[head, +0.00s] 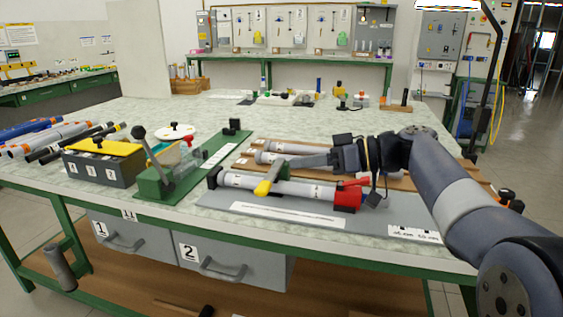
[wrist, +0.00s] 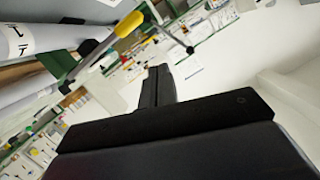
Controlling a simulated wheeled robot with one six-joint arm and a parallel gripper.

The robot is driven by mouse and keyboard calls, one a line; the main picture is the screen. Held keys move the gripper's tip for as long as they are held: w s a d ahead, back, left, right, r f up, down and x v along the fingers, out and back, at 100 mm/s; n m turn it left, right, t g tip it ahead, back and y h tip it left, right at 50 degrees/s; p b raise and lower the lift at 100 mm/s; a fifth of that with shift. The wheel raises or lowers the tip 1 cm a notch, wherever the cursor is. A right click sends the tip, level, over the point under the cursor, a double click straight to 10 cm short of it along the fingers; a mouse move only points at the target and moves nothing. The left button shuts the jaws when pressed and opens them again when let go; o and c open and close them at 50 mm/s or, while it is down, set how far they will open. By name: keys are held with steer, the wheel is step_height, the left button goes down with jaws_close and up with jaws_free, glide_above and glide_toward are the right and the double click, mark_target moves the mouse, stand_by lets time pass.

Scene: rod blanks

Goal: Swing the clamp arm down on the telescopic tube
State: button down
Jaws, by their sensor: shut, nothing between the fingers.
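The telescopic tube (head: 295,188) is a pale grey tube lying on a grey plate, with a black holder at its left end and a red block (head: 347,196) at its right end. A bar with a yellow grip (head: 264,187), which looks like the clamp arm, slants at the tube's middle; whether it touches the tube I cannot tell. The yellow grip also shows at the top of the wrist view (wrist: 130,23). My gripper (head: 284,162) is shut and empty, just above and behind the tube, close to the bar. Its dark fingers (wrist: 158,72) also show in the wrist view.
More tubes (head: 285,147) lie on a brown board behind. A green fixture (head: 185,177) with a black-knobbed lever and a yellow-lidded grey box (head: 104,162) stand to the left. Loose rods (head: 48,137) lie at the far left. The table's middle back is mostly clear.

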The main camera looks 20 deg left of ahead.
steer(key=v, duration=0.3)
steer(key=shift+s+d+r+p, duration=0.1)
steer(key=shift+d+r+p, duration=0.05)
steer(key=shift+d+p, duration=0.15)
